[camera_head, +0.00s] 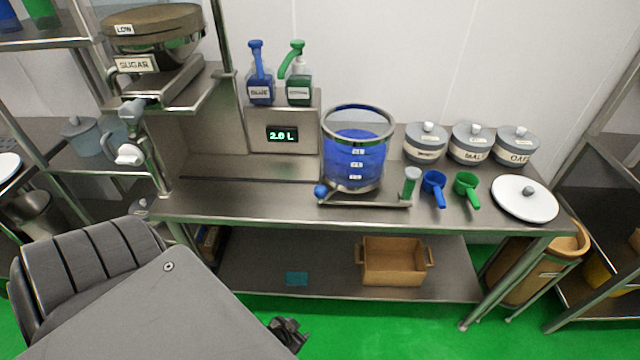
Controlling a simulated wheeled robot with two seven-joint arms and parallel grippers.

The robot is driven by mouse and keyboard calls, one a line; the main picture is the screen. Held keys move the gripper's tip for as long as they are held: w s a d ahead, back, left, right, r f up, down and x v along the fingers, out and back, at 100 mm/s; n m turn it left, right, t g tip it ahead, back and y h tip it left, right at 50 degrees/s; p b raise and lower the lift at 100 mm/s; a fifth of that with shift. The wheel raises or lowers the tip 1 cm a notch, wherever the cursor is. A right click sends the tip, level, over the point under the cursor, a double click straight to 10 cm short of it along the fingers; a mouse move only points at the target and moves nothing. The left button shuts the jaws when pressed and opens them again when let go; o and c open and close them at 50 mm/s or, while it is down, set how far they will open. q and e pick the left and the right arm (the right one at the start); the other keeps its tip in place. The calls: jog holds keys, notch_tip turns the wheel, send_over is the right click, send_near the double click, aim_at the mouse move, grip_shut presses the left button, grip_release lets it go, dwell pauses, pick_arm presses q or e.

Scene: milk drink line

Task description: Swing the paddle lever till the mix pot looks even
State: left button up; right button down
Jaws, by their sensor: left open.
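The mix pot (355,163) is a clear vessel with a metal rim, standing on the steel bench. It is filled most of the way with blue contents that look evenly blue from here; small marked labels run down its front. At its foot is a metal base with a blue ball knob (321,191) at the left and an upright green-and-grey handle (410,186) at the right; I cannot tell which is the paddle lever. My left gripper (287,336) is dark, low in front of the bench, open and well away from the pot. My right gripper is out of view.
Blue (261,86) and green (299,86) pump bottles stand on a box reading 2.0 L (282,136). Right of the pot are blue (433,187) and green (467,188) scoops, lidded jars (471,146) and a white lid (524,200). A wooden crate (393,262) sits below.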

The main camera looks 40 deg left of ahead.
pick_arm(q)
jog(key=w+a+r+n+t+y+b, duration=0.1)
jog(key=w+a+r+n+t+b, duration=0.2)
jog(key=w+r, duration=0.8)
jog(key=n+t+y+b, duration=0.2)
jog(key=t+b, duration=0.1)
jog(key=t, duration=0.5)
send_near(317, 195)
jog(key=p+x, duration=0.2)
jog(key=x, duration=0.8)
jog(key=shift+w, duration=0.15)
jog(key=shift+w+a, duration=0.15)
jog(key=shift+w, duration=0.4)
jog(key=shift+w+f, duration=0.1)
jog(key=shift+w, duration=0.05)
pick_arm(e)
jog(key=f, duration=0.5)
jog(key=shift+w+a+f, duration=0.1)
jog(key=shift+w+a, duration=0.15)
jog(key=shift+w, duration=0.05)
pick_arm(q)
jog(key=shift+c, duration=0.3)
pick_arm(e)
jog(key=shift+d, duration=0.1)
pick_arm(q)
grip_shut()
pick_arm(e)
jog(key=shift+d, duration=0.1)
